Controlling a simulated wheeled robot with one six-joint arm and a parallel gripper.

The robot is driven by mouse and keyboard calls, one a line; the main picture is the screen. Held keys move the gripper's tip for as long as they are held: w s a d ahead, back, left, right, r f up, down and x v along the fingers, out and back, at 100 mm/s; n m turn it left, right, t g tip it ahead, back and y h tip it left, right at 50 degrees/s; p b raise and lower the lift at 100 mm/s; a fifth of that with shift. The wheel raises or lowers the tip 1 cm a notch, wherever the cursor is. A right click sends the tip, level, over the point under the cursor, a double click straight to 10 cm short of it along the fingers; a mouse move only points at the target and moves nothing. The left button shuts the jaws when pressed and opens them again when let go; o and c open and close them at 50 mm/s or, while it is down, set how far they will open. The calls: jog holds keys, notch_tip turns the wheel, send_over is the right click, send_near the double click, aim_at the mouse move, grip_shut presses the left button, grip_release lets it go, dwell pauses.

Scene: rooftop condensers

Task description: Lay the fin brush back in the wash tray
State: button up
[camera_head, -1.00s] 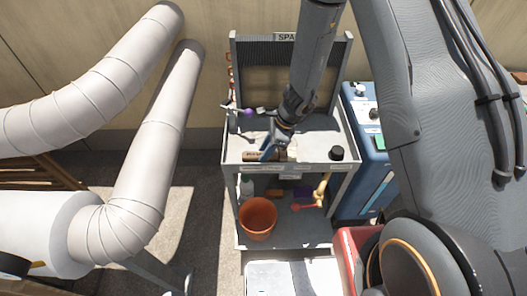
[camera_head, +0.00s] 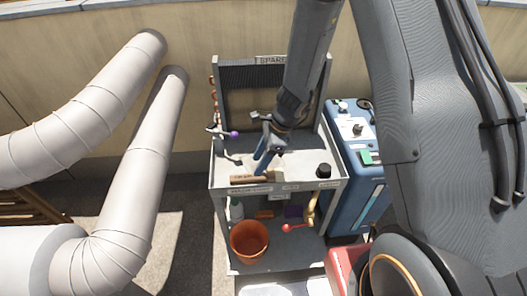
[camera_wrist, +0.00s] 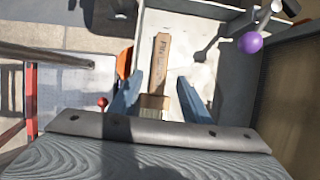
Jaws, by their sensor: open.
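The fin brush (camera_head: 250,180), a lettered wooden handle with pale bristles, lies along the front edge of the pale top tray (camera_head: 226,166) of a grey cart. In the wrist view the brush (camera_wrist: 160,62) runs away from me, its bristle end (camera_wrist: 155,101) nearest. My gripper (camera_head: 264,163) is over the tray, just behind the brush in the head view. In the wrist view my gripper (camera_wrist: 157,88) is open, with a blue finger on each side of the brush in the picture. I see no finger contact, and the height gap cannot be told.
A purple ball-ended fitting (camera_head: 233,134) projects at the tray's left. A black knob-like object (camera_head: 323,171) stands at its right. An orange bucket (camera_head: 248,240) is on the lower shelf. A blue machine (camera_head: 357,170) stands right of the cart, and thick white pipes (camera_head: 135,175) are at left.

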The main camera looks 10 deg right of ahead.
jog(key=s+d+r+n+h, duration=0.2)
jog(key=s+d+r+n, duration=0.4)
jog(key=r+n, duration=0.3)
jog(key=s+d+r+n+h, duration=0.2)
jog(key=s+d+r+n, duration=0.5)
jog(key=s+r+n, duration=0.2)
jog(key=shift+d+r+n+t, duration=0.25)
jog(key=shift+r+n+t, duration=0.05)
jog(key=shift+s, duration=0.1)
dwell(0.8)
